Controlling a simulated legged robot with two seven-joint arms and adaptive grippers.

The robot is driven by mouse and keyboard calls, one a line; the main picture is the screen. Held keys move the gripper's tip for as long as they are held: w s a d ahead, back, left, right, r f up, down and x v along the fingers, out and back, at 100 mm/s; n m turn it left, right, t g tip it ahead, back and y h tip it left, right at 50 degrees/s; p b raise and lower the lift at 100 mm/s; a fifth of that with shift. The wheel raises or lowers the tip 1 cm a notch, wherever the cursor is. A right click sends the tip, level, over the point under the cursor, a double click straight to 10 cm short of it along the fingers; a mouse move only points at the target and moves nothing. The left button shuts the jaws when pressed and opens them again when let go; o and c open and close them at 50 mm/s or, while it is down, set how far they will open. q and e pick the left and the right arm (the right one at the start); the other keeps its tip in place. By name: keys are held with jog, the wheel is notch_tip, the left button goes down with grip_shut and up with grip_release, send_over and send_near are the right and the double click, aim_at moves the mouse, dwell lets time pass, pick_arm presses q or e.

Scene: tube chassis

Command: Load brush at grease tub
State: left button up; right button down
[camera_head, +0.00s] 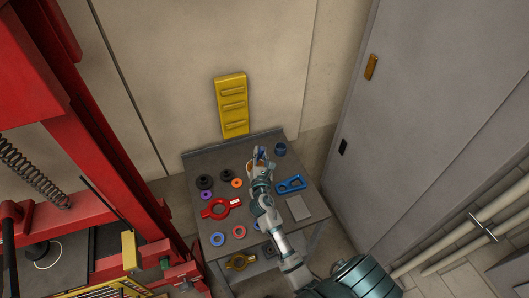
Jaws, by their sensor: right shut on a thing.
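My right gripper (260,158) is over the back part of the grey work table (208,241). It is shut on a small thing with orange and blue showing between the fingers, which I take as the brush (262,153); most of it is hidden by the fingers. A small dark blue round tub (280,149), which looks like the grease tub, stands at the table's back right. The gripper is just left of the tub, with a small gap between them in the picture. My left gripper is not in view.
The table holds a red ring tool (221,208), a blue frame-like part (290,185), a grey flat plate (299,208), dark round parts (205,182) and several coloured rings. A yellow rack (232,105) is behind. A red frame (95,155) stands left, a grey cabinet (430,110) right.

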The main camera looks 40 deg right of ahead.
jog(key=shift+a, duration=0.15)
jog(key=shift+d+f, duration=0.1)
jog(key=shift+d, duration=0.1)
jog(key=shift+d+f+p, duration=0.2)
jog(key=shift+d+p, duration=0.05)
jog(key=shift+p, duration=0.05)
jog(key=shift+s+d+f, duration=0.1)
jog(key=shift+d+f, duration=0.1)
jog(key=shift+d, duration=0.4)
jog(key=shift+d+f, duration=0.15)
jog(key=shift+d, duration=0.4)
jog(key=shift+a+r, duration=0.15)
jog(key=shift+a, duration=0.8)
jog(key=shift+d+f, duration=0.2)
jog(key=shift+d, duration=0.45)
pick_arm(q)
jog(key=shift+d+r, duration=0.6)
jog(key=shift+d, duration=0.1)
